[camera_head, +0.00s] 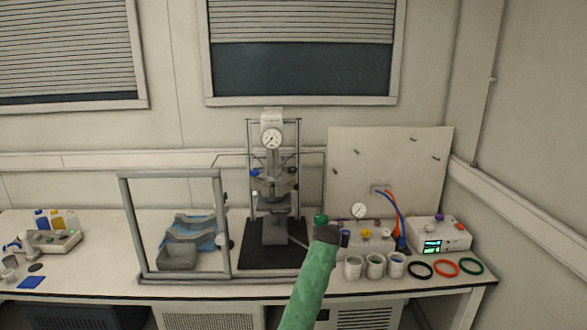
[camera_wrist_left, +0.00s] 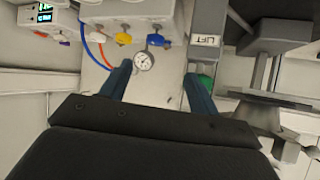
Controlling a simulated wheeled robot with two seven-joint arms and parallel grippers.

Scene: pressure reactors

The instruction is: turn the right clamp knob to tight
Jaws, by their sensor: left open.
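The pressure reactor (camera_head: 273,185) stands upright in its frame on the bench in the head view. A blue knob (camera_head: 255,173) shows at its left side. A small dark knob-like part (camera_head: 292,172) shows at its right side; its setting is too small to read. My left gripper (camera_head: 326,233) is in front of and below the reactor's right side, apart from that part. In the left wrist view my left gripper (camera_wrist_left: 157,70) is open, its two blue fingers apart with nothing held between them. The right gripper is not in view.
A green knob (camera_head: 321,219) is close to my left gripper. Right of it stand a pressure gauge (camera_head: 358,210), a valve box (camera_head: 370,240), several jars and a display unit (camera_head: 440,235). An open frame (camera_head: 124,225) stands left. A LIFT label (camera_wrist_left: 206,41) shows on a post.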

